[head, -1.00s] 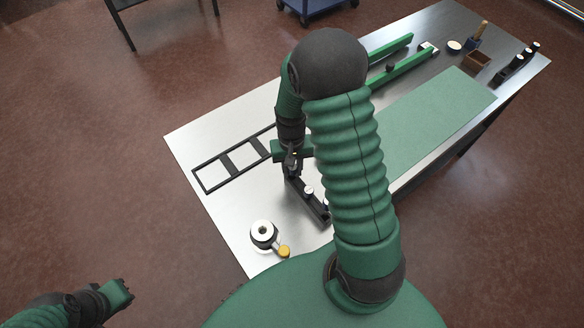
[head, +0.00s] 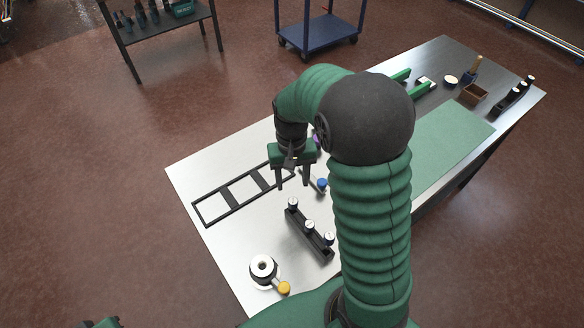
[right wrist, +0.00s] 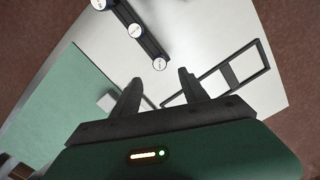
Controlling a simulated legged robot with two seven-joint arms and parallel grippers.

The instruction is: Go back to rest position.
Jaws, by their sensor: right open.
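My right gripper (head: 293,183) is open and empty, pointing down above the steel table between a black frame and a black rack. Its two spread fingers also show in the right wrist view (right wrist: 160,79), with nothing between them. My left gripper (head: 104,323) shows only as a small dark green piece at the bottom left edge, so its jaws are hidden. The black rack (head: 298,229) holds three white-topped vials and stands apart from my right gripper. The flat black frame (head: 231,195) with its openings lies to the left.
The steel table (head: 190,165) has a green mat (head: 455,145). A blue-ended item (head: 322,184) lies just right of my right gripper. A blue cart (head: 320,35) stands behind.

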